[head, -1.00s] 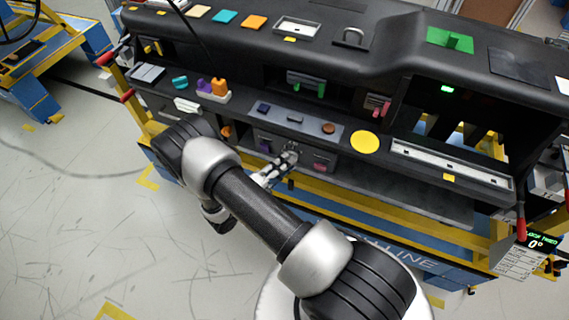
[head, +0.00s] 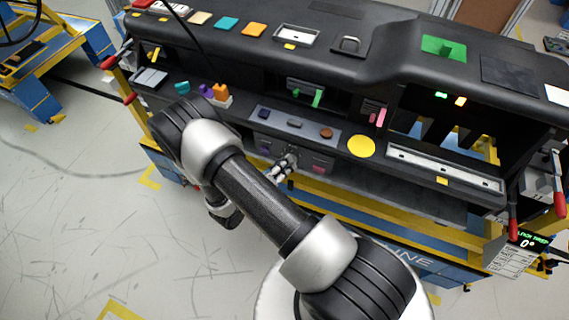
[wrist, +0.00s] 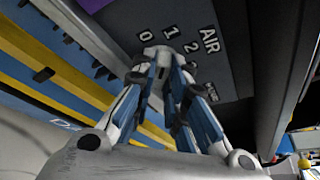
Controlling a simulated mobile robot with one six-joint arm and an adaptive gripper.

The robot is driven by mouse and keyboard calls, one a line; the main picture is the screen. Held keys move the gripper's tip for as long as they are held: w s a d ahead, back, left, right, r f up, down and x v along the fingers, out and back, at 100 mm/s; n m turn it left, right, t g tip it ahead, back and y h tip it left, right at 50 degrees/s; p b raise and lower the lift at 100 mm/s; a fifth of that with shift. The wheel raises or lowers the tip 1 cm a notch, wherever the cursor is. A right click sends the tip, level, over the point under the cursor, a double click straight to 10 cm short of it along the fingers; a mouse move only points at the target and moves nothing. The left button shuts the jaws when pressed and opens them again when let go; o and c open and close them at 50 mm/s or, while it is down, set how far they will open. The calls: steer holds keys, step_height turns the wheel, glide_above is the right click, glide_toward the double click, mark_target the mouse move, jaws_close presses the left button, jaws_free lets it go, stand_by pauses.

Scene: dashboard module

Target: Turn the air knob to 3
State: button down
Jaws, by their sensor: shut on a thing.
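The air knob (wrist: 157,51) is a pale grey knob on a dark panel in the wrist view. The label AIR and the numbers 0, 1 and 2 stand around its upper and right side; a further mark lower right is partly hidden by a finger. My gripper (wrist: 160,75) is shut on the knob, its blue and grey fingers on either side. The fingers hide most of the knob, and I cannot tell which number it points to. In the head view my gripper (head: 285,163) is at the dashboard's lower front panel, where the knob is too small to make out.
The dashboard (head: 400,70) has a shelf above the gripper, with a yellow disc (head: 361,146) and several small coloured parts. A purple patch (wrist: 95,4) lies beside the knob panel. Yellow and blue frame rails (head: 350,205) run below. Open floor (head: 80,220) lies to the left.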

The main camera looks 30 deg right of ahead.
steer(key=shift+s+d+m+t+y+b, duration=0.15)
steer(key=shift+m+t+y+b, duration=0.9)
steer(key=shift+m, duration=1.05)
steer(key=shift+s+d+m+t+y+b, duration=0.2)
steer(key=shift+m+t+y+b, duration=0.8)
steer(key=shift+m, duration=1.1)
steer(key=shift+s+d+m+t+y+b, duration=0.15)
steer(key=shift+m+t+y+b, duration=0.5)
steer(key=shift+m+t+b, duration=1.1)
steer(key=shift+m+g, duration=0.4)
steer(key=shift+m, duration=0.15)
steer(key=c, duration=1.6)
jaws_free()
steer(key=shift+a+p, duration=0.1)
steer(key=shift+p, duration=0.3)
